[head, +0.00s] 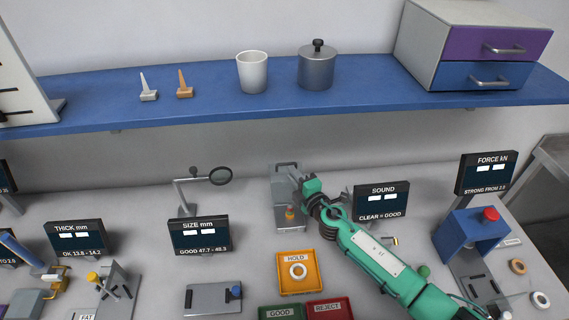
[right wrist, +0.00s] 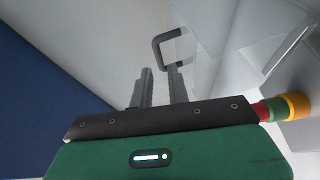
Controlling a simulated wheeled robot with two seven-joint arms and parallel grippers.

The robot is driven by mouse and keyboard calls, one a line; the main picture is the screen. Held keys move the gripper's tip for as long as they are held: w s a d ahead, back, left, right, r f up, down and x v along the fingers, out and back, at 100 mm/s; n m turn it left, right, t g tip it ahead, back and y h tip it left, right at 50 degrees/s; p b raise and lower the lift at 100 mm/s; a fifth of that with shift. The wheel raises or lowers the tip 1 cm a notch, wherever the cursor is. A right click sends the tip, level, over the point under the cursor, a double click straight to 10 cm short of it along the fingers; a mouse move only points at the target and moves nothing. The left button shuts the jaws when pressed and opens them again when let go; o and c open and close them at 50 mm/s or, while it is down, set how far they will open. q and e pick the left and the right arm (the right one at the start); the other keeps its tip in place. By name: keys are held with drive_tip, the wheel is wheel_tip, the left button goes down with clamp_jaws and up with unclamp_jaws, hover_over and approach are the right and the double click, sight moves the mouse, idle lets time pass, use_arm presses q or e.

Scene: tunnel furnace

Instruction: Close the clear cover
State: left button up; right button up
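The clear cover (right wrist: 240,40) looks like pale see-through panels in the right wrist view, with a dark loop handle (right wrist: 160,42) just beyond my right fingertips. In the head view, the grey station (head: 281,172) that seems to carry it stands at the back middle, partly behind my right gripper (head: 301,181). In the right wrist view, my right gripper (right wrist: 160,69) shows its two fingers apart with a gap between them. The handle's lower end passes behind one finger; I cannot tell whether they touch. My left gripper is not in view.
The SOUND display (head: 381,202) stands right of my right gripper. A small orange-and-green part (head: 290,213) is at the station's front. The orange HOLD tray (head: 298,286) with a ring lies in front. A blue shelf (head: 200,100) runs above, and a magnifier (head: 220,176) stands left.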

sight(285, 164)
drive_tip(key=b+x, duration=0.1)
drive_tip(key=x, duration=0.5)
drive_tip(key=shift+w+a, duration=0.1)
clamp_jaws()
